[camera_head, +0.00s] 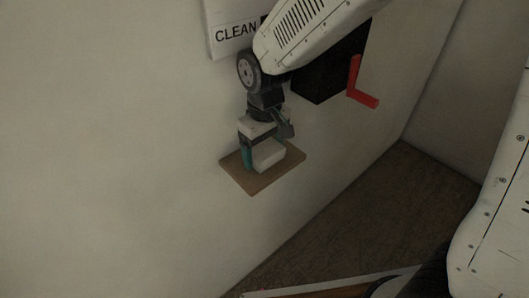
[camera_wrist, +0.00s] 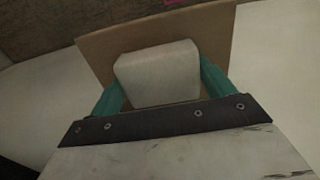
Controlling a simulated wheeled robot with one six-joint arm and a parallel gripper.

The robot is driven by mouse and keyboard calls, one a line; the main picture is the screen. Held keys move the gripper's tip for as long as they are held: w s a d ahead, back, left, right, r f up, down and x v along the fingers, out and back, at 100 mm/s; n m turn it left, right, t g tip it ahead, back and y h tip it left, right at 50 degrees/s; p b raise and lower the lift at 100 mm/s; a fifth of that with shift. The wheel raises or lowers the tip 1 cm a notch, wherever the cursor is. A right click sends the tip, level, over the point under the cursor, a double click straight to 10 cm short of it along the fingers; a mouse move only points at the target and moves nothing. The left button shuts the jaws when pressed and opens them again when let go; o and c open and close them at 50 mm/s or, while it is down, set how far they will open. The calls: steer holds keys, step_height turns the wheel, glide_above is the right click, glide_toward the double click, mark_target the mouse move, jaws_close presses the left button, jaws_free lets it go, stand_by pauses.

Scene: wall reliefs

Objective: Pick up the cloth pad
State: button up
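The cloth pad (camera_wrist: 158,76) is a white, rounded block on a small brown wooden shelf (camera_head: 253,184) fixed to the wall. In the head view the pad (camera_head: 268,155) shows below my gripper (camera_head: 262,160). My gripper points down over the shelf with its teal fingers on either side of the pad. In the wrist view my gripper (camera_wrist: 163,85) has its fingers apart, with the pad between them. A narrow gap shows beside the pad, so the fingers look open around it. The pad appears to rest on the shelf.
A sign reading "CLEAN" (camera_head: 236,34) is on the wall above the shelf. A black box (camera_head: 318,86) with a red crank handle (camera_head: 358,85) sticks out of the wall to the right. The dark floor (camera_head: 385,195) lies below right.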

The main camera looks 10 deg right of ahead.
mark_target(264, 148)
steer(key=shift+r, duration=0.15)
step_height(264, 148, up, 4)
steer(key=shift+f, duration=0.2)
steer(key=s+d+r, duration=0.1)
steer(key=s+d, duration=0.1)
steer(key=s, duration=1.3)
steer(key=shift+s+d, duration=0.35)
steer(key=shift+s, duration=0.05)
steer(key=shift+r, duration=0.1)
steer(key=shift+o, duration=1.2)
steer(key=shift+c, duration=0.8)
